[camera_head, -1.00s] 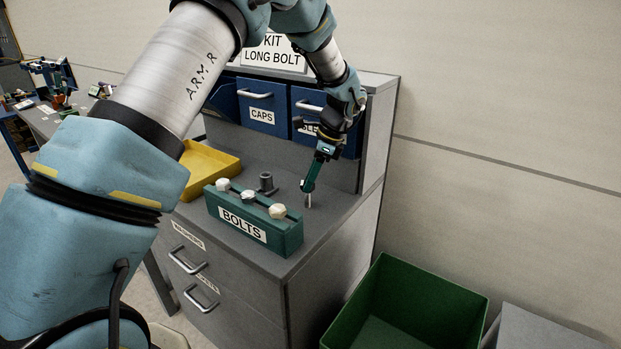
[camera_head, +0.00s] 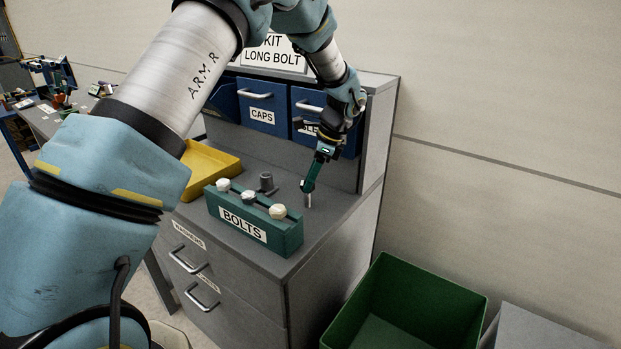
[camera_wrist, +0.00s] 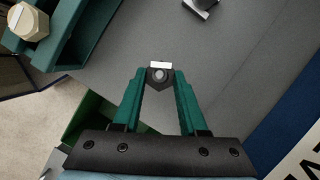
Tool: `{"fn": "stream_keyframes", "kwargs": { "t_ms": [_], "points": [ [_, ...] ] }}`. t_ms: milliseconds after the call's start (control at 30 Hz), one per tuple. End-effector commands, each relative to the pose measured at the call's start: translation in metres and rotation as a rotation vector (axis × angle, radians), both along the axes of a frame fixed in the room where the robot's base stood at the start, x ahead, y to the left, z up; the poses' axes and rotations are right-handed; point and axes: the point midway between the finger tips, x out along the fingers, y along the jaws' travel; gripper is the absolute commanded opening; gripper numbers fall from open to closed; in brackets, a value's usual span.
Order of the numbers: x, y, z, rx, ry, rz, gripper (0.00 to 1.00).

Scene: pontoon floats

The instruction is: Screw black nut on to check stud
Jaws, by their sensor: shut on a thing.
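My gripper (camera_wrist: 160,84) is shut on a black nut (camera_wrist: 152,82), a dark six-sided piece between the green fingertips in the wrist view. A light grey round end shows in the middle of the nut, apparently the check stud (camera_wrist: 159,75), with a small bright block (camera_wrist: 161,65) at its far side. In the head view my gripper (camera_head: 307,187) points down over the right part of the counter. The pale metal check stud (camera_head: 308,201) shows just below the fingertips. The nut is hidden there. I cannot tell how far the nut sits on the stud.
A green BOLTS rack (camera_head: 283,238) with white hex heads stands left of my gripper. A dark grey flanged post (camera_head: 267,182) stands behind it. A yellow tray (camera_head: 216,161) is at the back left. Blue bins (camera_head: 262,112) stand behind. A green crate (camera_head: 462,295) is below right.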

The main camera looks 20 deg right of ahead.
Motion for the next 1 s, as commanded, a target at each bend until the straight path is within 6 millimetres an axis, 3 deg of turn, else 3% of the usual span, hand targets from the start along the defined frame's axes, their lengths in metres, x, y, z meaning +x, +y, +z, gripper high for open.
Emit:
{"fn": "stream_keyframes", "kwargs": {
  "t_ms": [1000],
  "points": [
    [0.000,0.000,-0.020,0.000,-0.001,0.000,0.00]
  ]
}}
